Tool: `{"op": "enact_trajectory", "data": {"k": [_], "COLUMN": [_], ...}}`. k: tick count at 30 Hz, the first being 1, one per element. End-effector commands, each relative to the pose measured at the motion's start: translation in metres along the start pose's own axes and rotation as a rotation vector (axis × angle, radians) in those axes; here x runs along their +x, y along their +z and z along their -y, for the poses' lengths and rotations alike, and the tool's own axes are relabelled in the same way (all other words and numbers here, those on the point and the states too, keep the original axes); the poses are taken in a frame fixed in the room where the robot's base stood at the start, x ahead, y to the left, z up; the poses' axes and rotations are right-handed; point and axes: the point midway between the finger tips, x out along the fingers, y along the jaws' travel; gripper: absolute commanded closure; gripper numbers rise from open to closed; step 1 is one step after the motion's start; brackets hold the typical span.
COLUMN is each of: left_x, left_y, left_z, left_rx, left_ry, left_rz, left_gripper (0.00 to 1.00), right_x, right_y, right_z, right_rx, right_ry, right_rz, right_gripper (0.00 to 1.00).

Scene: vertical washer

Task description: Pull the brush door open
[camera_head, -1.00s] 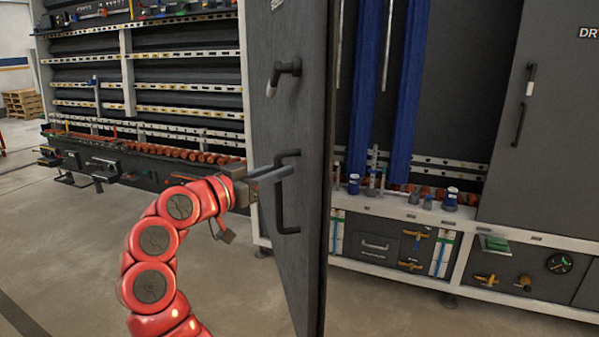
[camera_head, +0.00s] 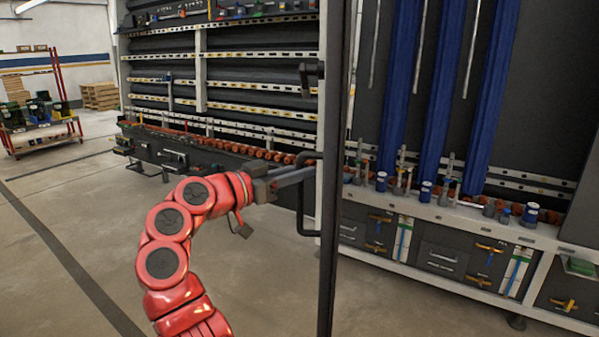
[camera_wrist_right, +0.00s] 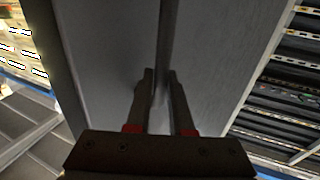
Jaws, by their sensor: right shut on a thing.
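The brush door (camera_head: 335,230) is a tall dark panel, swung out from the washer and seen almost edge-on in the head view. Its dark bar handle (camera_head: 301,215) is on the left face, with a small latch handle (camera_head: 306,78) above it. My right gripper (camera_head: 308,175), on the red arm, is shut on the bar handle near its upper end. In the right wrist view the door's grey face (camera_wrist_right: 95,50) fills the middle, and the gripper's fingers (camera_wrist_right: 161,78) stand on both sides of the handle bar. My left gripper is not in view.
Blue vertical brushes (camera_head: 440,95) show inside the open bay, above a ledge with fittings (camera_head: 430,205). A long washer section with slatted rails (camera_head: 255,105) stands behind the door. A red cart (camera_head: 40,125) stands far left. The floor (camera_head: 90,220) at left is clear.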

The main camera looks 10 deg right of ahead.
Motion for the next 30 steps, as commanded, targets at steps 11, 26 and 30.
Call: {"op": "enact_trajectory", "data": {"k": [11, 26, 30], "left_x": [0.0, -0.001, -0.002], "left_y": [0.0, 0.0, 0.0], "left_z": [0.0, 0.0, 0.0], "left_rx": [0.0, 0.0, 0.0], "left_ry": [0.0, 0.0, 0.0], "left_rz": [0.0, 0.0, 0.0], "left_gripper": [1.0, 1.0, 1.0], "right_x": [0.001, -0.026, -0.062], "right_y": [-0.001, 0.0, -0.001], "right_z": [0.0, 0.002, 0.001], "right_rx": [0.001, -0.001, -0.002], "right_ry": [-0.001, -0.006, -0.005], "right_rz": [-0.002, 0.0, -0.001], "right_gripper": [0.5, 0.5, 0.5]}}
